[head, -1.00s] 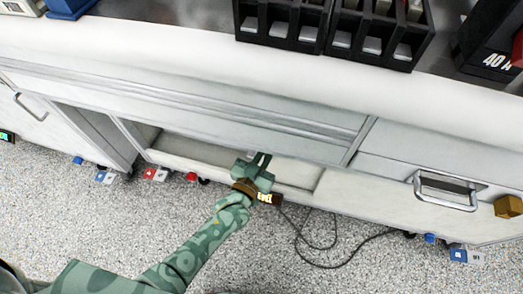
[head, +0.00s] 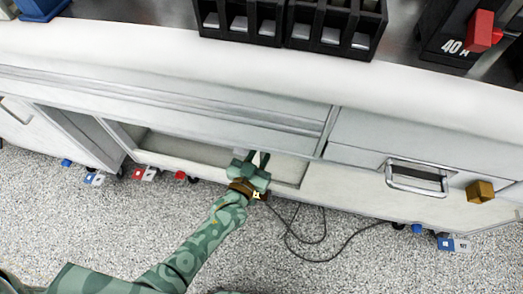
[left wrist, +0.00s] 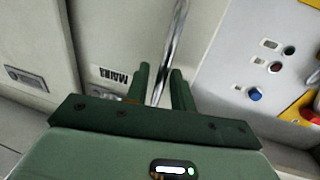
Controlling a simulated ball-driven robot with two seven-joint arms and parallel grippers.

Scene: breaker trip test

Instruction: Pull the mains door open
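In the left wrist view, a pale door panel (left wrist: 110,30) carries a tilted MAINS label (left wrist: 108,74). A chrome bar handle (left wrist: 172,40) runs down the panel between the fingertips of my left gripper (left wrist: 160,80). The fingers stand apart on either side of the bar, with a narrow gap visible; firm contact cannot be seen. In the head view my left gripper (head: 258,160) is at the front of the cabinet, below the counter edge. The handle is hidden there. My right gripper is in neither view.
A panel with buttons (left wrist: 255,94) stands right of the handle. The counter (head: 250,85) overhangs the cabinet and bears black breaker blocks (head: 335,25) and a 40 A breaker (head: 455,45). A cable (head: 310,255) lies on the speckled floor. Another handle (head: 415,185) is at right.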

